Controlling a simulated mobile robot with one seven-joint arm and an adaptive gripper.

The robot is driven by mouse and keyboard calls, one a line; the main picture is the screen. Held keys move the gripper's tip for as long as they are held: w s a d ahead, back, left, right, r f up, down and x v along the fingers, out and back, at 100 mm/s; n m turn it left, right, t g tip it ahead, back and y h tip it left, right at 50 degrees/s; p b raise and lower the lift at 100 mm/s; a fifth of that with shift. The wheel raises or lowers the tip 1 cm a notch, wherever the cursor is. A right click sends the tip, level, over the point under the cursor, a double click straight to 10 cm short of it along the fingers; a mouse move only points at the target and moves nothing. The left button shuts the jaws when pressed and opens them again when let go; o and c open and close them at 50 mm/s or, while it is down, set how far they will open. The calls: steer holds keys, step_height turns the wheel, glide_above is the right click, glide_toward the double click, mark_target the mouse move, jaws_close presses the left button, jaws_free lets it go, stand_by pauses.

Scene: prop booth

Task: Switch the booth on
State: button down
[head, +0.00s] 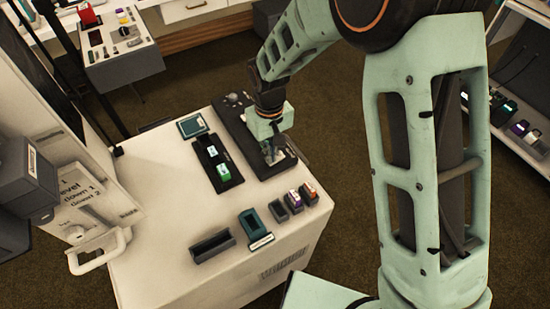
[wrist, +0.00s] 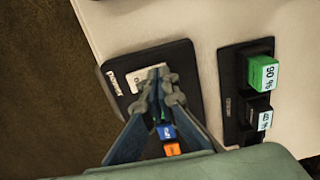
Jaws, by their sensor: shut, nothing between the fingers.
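A dark panel (head: 238,122) lies along the right edge of the white booth top. In the wrist view its end (wrist: 127,62) carries the word "power" and a pale plate (wrist: 136,79). My gripper (head: 275,152) is over the near end of this panel. In the wrist view my gripper (wrist: 160,85) has its fingertips together over the pale plate, with nothing held. Whether they touch it I cannot tell. The fingers hide part of the plate and any switch there. Small blue (wrist: 166,132) and orange (wrist: 172,149) pieces show between the finger links.
A black rail with a green block (head: 225,172) lies left of the panel; the green block (wrist: 263,73) also shows in the wrist view. A teal holder (head: 255,224), a dark tray (head: 212,246) and small cartridges (head: 308,190) stand nearer the front. Bare top lies left.

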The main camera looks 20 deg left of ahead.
steer(key=shift+r, duration=0.15)
steer(key=shift+r+p, duration=2.25)
steer(key=shift+r, duration=1.2)
